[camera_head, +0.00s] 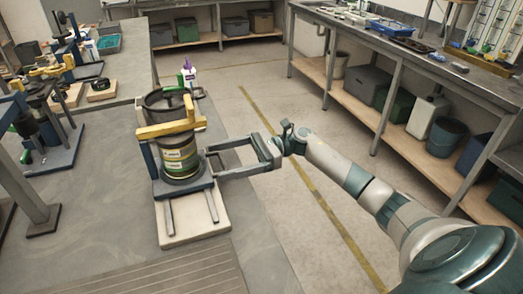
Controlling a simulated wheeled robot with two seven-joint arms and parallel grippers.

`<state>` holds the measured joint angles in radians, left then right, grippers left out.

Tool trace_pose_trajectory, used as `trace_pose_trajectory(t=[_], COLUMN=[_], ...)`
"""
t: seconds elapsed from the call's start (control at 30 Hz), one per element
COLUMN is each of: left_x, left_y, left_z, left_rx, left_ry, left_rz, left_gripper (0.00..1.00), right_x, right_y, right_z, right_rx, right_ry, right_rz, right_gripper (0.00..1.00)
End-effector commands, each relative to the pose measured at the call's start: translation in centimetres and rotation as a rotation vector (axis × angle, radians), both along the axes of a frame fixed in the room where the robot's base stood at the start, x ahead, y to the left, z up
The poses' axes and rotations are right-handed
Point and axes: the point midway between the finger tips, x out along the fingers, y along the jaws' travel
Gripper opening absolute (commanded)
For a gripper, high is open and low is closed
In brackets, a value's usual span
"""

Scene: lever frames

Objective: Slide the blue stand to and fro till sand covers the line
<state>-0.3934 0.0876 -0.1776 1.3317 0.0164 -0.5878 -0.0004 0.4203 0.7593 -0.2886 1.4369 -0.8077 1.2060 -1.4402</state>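The blue stand (154,161) is a dark blue upright and foot at the centre left of the head view. It holds a dark can with a green and yellow label (179,156) under a yellow crossbar (168,129). Its foot rests on a cream base board (196,222) with two dark rails. My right gripper (210,162) reaches in from the right, its two fingers spread apart and their tips close to the stand's right side. I cannot tell whether they touch it. No sand or line can be made out. My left gripper is not in view.
The grey worktop (110,225) has a ridged mat (185,277) at the front. Other blue and yellow devices (48,140) stand at the left. A white bottle with a purple cap (188,74) is behind the can. A side bench (425,68) runs along the right.

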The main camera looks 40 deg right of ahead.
Motion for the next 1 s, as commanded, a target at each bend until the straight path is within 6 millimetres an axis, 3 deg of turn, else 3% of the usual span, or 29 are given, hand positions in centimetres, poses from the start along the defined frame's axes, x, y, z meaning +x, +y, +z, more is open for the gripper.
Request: trace_pose_trajectory(t=[0.33,0.8,1.0], left_x=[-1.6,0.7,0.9], left_y=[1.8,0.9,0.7], left_z=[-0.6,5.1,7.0], left_rx=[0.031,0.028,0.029], left_ry=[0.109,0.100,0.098], left_rz=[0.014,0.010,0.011], left_gripper=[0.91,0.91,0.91], right_x=[-1.3,-3.3,-3.9], right_y=[-5.3,-12.9,-15.1], right_z=[-0.3,-0.2,0.0], right_rx=[-0.003,-0.002,-0.001], right_ry=[0.000,0.000,-0.001], right_rz=[-0.005,-0.004,-0.004], right_gripper=[0.85,0.85,0.85])
